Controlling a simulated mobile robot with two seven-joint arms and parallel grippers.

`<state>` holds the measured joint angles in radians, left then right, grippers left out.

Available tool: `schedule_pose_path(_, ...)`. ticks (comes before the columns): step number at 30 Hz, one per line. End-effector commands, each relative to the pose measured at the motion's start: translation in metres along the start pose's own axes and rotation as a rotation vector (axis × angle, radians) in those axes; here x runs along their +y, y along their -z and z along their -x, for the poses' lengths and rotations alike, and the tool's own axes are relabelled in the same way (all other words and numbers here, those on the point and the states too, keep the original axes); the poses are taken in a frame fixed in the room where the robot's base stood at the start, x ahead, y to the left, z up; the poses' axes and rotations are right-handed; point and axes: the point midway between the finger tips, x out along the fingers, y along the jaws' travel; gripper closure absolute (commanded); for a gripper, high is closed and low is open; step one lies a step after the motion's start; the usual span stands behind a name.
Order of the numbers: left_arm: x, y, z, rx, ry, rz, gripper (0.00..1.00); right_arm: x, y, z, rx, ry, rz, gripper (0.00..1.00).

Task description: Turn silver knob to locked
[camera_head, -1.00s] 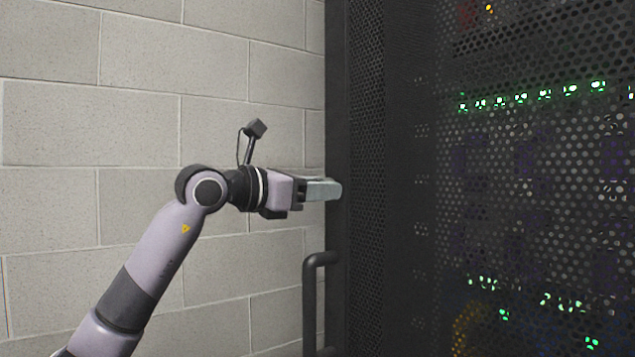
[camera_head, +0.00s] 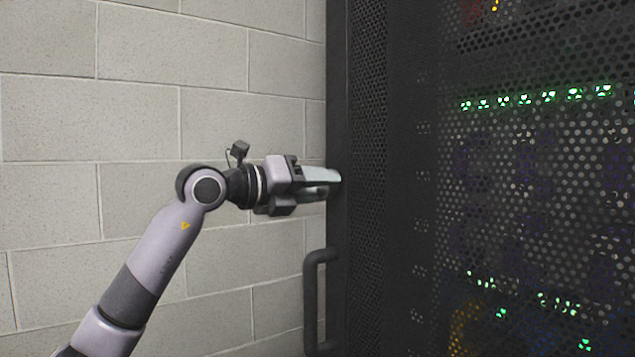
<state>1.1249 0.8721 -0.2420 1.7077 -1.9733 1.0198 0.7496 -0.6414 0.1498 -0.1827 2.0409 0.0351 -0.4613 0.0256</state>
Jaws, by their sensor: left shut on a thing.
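My left gripper (camera_head: 330,180) reaches in from the left, with its fingertips at the left edge of the black rack door (camera_head: 368,230). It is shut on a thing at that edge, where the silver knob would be. The fingers cover the knob, so I cannot make out its shape or the way it points. The gripper's two fingers show one above the other, the upper one pale and the lower one partly in shade. My right gripper is not in view.
A dark bar handle (camera_head: 311,290) stands out from the rack below my left gripper. The perforated door with green lights (camera_head: 525,99) fills the right side. A pale block wall (camera_head: 135,120) stands behind my arm, with clear space above the gripper.

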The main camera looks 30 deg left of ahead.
Motion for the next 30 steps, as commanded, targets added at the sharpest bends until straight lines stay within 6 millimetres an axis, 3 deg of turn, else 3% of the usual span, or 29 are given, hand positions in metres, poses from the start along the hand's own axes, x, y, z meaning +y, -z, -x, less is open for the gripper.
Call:
schedule_pose_path(9,0.0003,0.0008,-0.0004,0.005,0.003,0.097,0.91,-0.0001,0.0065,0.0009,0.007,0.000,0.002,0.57)
schedule_pose_path(23,0.0004,0.0008,-0.0004,0.006,0.003,0.112,0.91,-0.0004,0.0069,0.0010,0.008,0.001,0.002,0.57)
schedule_pose_path(24,0.0004,0.0008,-0.0004,0.006,0.003,0.112,0.57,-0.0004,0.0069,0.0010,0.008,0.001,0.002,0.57)
schedule_pose_path(26,0.0004,0.0008,-0.0004,0.006,0.003,0.112,0.37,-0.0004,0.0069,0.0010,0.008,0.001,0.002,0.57)
schedule_pose_path(30,0.0004,0.0006,-0.0003,0.005,0.003,0.111,0.35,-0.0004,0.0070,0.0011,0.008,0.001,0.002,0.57)
